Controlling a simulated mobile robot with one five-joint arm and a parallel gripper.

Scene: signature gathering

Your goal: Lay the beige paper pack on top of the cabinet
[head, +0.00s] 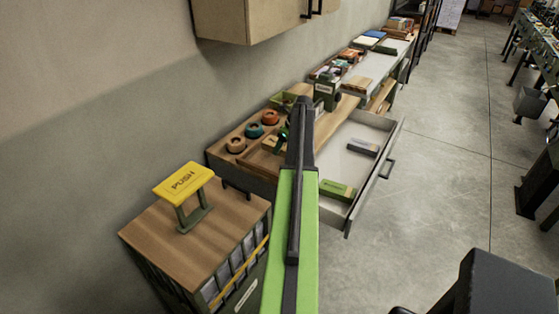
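A low cabinet with a wooden top (145,232) stands at the lower left. A yellow PUSH plate (184,181) on a green stand rests on that top, with bare wood around it. A closed beige wall cabinet (245,18) hangs at the top. A flat tan block (357,84) lies on the far white-topped unit; I cannot tell whether it is the beige paper pack. My green and black arm rises through the middle of the view. A small green and dark part (282,138) beside it may be my gripper; its fingers and anything in them are hidden.
A wooden workbench (222,150) holds several tape rolls. Its open drawer (345,128) juts right, holding a green pack (338,190) and a grey pack (363,147). A black seat (510,285) is at the lower right. The concrete floor (425,195) between is clear.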

